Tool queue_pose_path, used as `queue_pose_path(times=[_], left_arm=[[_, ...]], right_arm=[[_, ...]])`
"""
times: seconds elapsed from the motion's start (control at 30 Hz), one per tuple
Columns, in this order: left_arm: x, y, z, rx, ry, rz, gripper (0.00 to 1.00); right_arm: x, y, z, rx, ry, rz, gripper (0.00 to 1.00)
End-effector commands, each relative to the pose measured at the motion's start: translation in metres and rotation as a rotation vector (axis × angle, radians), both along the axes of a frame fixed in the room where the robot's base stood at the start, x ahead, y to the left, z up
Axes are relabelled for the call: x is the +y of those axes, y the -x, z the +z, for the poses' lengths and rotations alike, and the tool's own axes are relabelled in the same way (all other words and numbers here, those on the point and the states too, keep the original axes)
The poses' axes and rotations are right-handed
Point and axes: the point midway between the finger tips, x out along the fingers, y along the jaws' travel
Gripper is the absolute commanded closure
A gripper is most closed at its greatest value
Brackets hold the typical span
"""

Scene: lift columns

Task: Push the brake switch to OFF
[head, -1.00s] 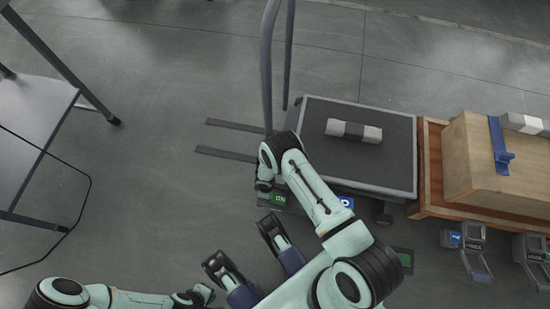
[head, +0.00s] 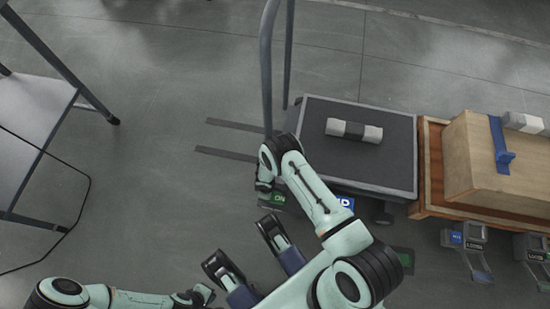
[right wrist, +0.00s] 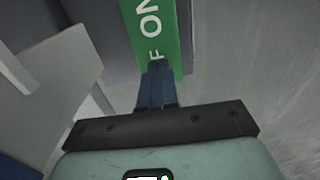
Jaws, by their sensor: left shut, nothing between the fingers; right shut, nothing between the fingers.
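In the right wrist view the green plate (right wrist: 158,35) shows ON and one F; the rest of the lettering is hidden. My right gripper (right wrist: 156,68) is shut and empty, its tips at the plate just below the F. Whether they touch it I cannot tell. In the head view my right forearm bends down to the plate and its gripper is mostly hidden. My left gripper (head: 201,294) is low in the picture, away from the switch, shut and empty.
A metal table (head: 30,120) is at the left. Floor between is clear.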

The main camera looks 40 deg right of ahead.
Motion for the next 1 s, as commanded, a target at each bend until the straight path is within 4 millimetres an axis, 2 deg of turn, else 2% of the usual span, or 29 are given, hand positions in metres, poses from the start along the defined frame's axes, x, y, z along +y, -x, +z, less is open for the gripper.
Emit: queue_pose_path(times=[0.17,0.37,1.0], left_arm=[[0.0,0.0,-0.001,0.0,0.0,0.0,1.0],[0.0,0.001,0.004,0.001,0.0,0.0,1.0],[0.0,0.005,0.037,-0.004,0.0,0.0,1.0]], right_arm=[[-0.001,0.001,-0.002,0.002,0.001,-0.001,1.0],[0.0,0.001,0.005,0.002,0.001,-0.001,1.0],[0.0,0.0,0.058,-0.001,0.001,0.0,1.0]])
